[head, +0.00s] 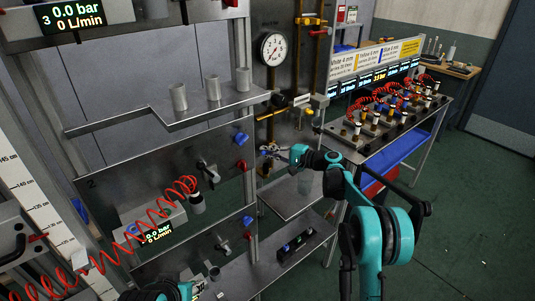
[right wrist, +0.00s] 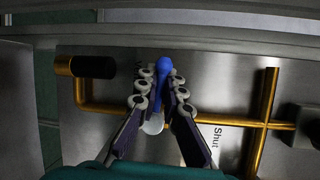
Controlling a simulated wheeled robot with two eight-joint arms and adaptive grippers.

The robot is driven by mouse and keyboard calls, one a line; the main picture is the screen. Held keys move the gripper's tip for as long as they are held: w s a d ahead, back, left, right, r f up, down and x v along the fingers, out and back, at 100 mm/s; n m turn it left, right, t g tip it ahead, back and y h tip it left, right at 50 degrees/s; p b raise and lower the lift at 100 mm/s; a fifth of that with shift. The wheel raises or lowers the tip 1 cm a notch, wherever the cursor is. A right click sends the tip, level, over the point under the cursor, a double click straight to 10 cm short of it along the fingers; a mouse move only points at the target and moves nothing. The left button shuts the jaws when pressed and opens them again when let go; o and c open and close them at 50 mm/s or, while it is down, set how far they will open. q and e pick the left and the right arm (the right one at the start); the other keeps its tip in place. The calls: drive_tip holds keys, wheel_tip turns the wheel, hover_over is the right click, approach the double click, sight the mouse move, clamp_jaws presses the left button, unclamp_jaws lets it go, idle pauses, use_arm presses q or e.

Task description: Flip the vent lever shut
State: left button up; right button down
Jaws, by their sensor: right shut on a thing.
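The vent lever (right wrist: 164,68) has a blue handle that points toward the top of the right wrist view, with a pale round end (right wrist: 153,125) below it, between the finger bases. My right gripper (right wrist: 165,82) is shut on the blue handle, one finger on each side. The printed word "Shut" (right wrist: 217,138) is on the metal panel to the right of the fingers. In the head view my right gripper (head: 272,152) is at the panel beside the central post, and the lever is too small there to read. Only part of my left arm shows, at the bottom edge.
Brass pipes (right wrist: 264,125) run close to the right finger, and a black-ended pipe (right wrist: 95,67) lies left. A shelf with metal cups (head: 213,88) and a red coiled hose (head: 150,212) are left of the post. A bench (head: 350,155) with gauges is right.

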drive_tip(key=m, duration=0.2)
drive_tip(key=r+m+y+b, duration=0.1)
drive_tip(key=shift+w+d+r+m+t+y, duration=0.1)
drive_tip(key=shift+d+r+m+t+y, duration=0.1)
drive_tip(key=shift+m+t+y, duration=0.15)
drive_tip(key=m, duration=0.1)
drive_tip(key=m+t, duration=0.1)
drive_tip(key=r+m+y+b, duration=0.1)
drive_tip(key=m, duration=0.1)
drive_tip(key=shift+w+d, duration=0.25)
drive_tip(key=shift+d, duration=0.05)
drive_tip(key=m, duration=0.1)
drive_tip(key=m+t, duration=0.1)
drive_tip(key=m, duration=0.1)
drive_tip(key=d+m+t+b, duration=0.1)
drive_tip(key=m, duration=0.1)
drive_tip(key=shift+w+r+t, duration=0.25)
drive_tip(key=shift+w+r, duration=0.15)
drive_tip(key=shift+w+d+r+m+t+h+b, duration=0.15)
drive_tip(key=shift+m+t, duration=0.25)
drive_tip(key=shift+m, duration=0.5)
drive_tip(key=shift+w+d+m+t+b, duration=0.15)
drive_tip(key=shift+d+m+t, duration=0.2)
drive_tip(key=shift+m, duration=0.6)
drive_tip(key=shift+w+d+r+m+t+h+b, duration=0.15)
drive_tip(key=shift+m+t, duration=0.3)
drive_tip(key=shift+m, duration=0.45)
drive_tip(key=c, duration=1.9)
unclamp_jaws()
drive_tip(key=shift+d+f, duration=0.1)
